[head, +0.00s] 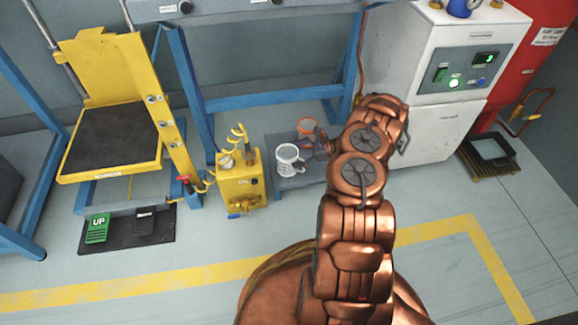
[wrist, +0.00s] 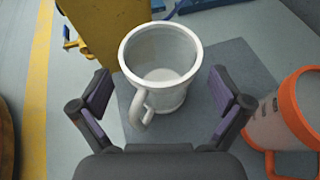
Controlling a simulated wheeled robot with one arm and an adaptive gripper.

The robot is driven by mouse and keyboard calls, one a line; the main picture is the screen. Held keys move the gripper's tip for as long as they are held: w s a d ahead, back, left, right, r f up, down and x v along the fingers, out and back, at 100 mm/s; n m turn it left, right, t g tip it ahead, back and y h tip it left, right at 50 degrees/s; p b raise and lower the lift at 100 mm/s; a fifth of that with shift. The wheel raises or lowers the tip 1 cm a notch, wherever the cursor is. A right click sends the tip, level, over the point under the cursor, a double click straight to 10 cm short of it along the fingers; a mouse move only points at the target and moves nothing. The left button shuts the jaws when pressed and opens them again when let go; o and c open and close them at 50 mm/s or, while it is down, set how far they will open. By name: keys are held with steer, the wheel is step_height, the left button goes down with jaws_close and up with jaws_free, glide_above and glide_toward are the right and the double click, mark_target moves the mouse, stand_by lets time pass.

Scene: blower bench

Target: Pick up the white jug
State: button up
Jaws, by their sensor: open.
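The white jug (head: 288,158) stands upright on a low grey platform in the head view, just right of the yellow box. In the wrist view the white jug (wrist: 161,70) is seen from above, its mouth open and its handle pointing toward my gripper. My gripper (wrist: 164,92) is open, with one finger on each side of the jug and gaps between the pads and its wall. In the head view my gripper (head: 318,148) is partly hidden by my arm, at the jug's right.
An orange-rimmed jug (wrist: 290,112) stands close by on the right. A yellow box (head: 238,182) with a coiled hose stands left of the jug. The grey platform (wrist: 240,62) lies under a blue-legged bench (head: 255,101). A white machine (head: 440,130) stands at the right.

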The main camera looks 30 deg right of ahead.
steer(key=shift+b+x, duration=0.45)
steer(key=shift+x, duration=1)
steer(key=shift+w+r, duration=0.1)
steer(key=c, duration=1.2)
